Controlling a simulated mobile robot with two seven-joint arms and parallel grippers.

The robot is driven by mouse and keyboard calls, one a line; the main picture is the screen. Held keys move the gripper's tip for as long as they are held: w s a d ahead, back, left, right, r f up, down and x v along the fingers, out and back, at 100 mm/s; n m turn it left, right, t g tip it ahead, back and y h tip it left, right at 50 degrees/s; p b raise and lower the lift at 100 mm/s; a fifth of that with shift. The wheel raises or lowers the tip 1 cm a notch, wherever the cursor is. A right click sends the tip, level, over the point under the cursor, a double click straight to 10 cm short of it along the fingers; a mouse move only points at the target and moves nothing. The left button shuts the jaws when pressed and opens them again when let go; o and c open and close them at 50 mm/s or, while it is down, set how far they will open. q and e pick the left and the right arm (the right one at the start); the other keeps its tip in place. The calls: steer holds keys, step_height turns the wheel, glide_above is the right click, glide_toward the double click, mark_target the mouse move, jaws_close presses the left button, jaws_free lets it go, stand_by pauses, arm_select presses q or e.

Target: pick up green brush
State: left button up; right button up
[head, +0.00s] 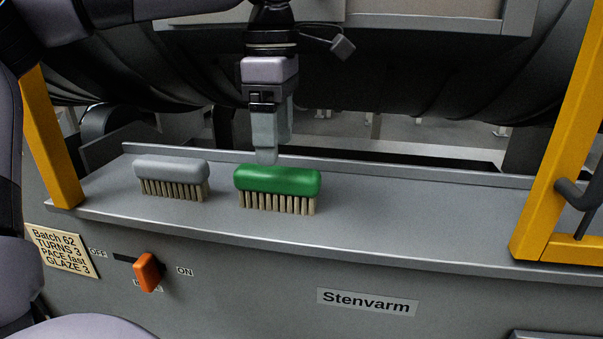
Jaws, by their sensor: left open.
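The green brush (277,181) stands bristles down on the grey ledge, near the middle of the head view. A grey brush (171,169) of the same shape stands to its left. My left gripper (267,158) points down from above, with its fingertips at the upper back edge of the green brush. It is open and holds nothing. I cannot tell whether the tips touch the brush, and the far finger is largely hidden. My right gripper is not in view.
The grey ledge (420,220) is clear right of the green brush. Yellow posts stand at the left (50,140) and right (553,130). The dark drum (420,80) hangs behind and above. An orange switch (149,272) sticks out of the front panel below.

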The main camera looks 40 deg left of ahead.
mark_target(277, 169)
arm_select(q)
steer(key=shift+w+f, duration=0.1)
steer(key=shift+f, duration=0.35)
steer(key=f, duration=0.3)
steer(key=f+p, duration=0.1)
steer(key=f, duration=0.2)
steer(key=shift+s+d+f, duration=0.1)
steer(key=shift+s, duration=0.1)
steer(key=c, duration=1.1)
step_height(277, 169, up, 20)
